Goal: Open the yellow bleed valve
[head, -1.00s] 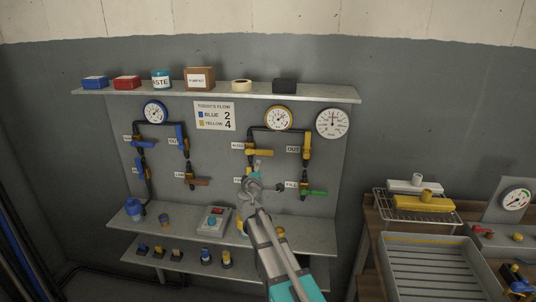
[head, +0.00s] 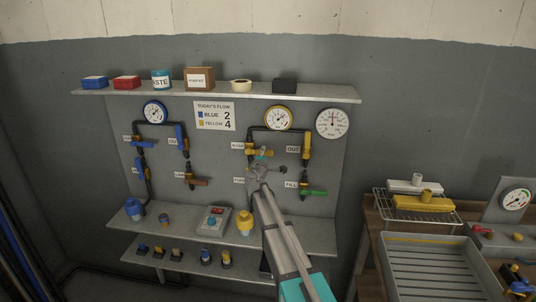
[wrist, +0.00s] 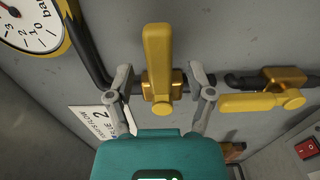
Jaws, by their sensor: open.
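The yellow lever valve (head: 268,153) in the upper left of the right-hand pipe loop has its handle pointing right, across the pipe. Its label is too small to read surely. In the wrist view the yellow handle (wrist: 158,50) stands across the dark pipe on a brass body. My gripper (wrist: 160,84) is open, with one finger on each side of the valve near the handle's pivot end; I cannot tell if they touch it. In the head view my gripper (head: 260,165) covers part of this valve.
A second yellow handle (wrist: 255,102), along its pipe, is close beside my right finger in the wrist view. The OUT valve (head: 306,147) and green FILL handle (head: 314,192) are to the right. A yellow-rimmed gauge (head: 278,117) is above. A yellow bottle (head: 244,222) stands on the shelf below.

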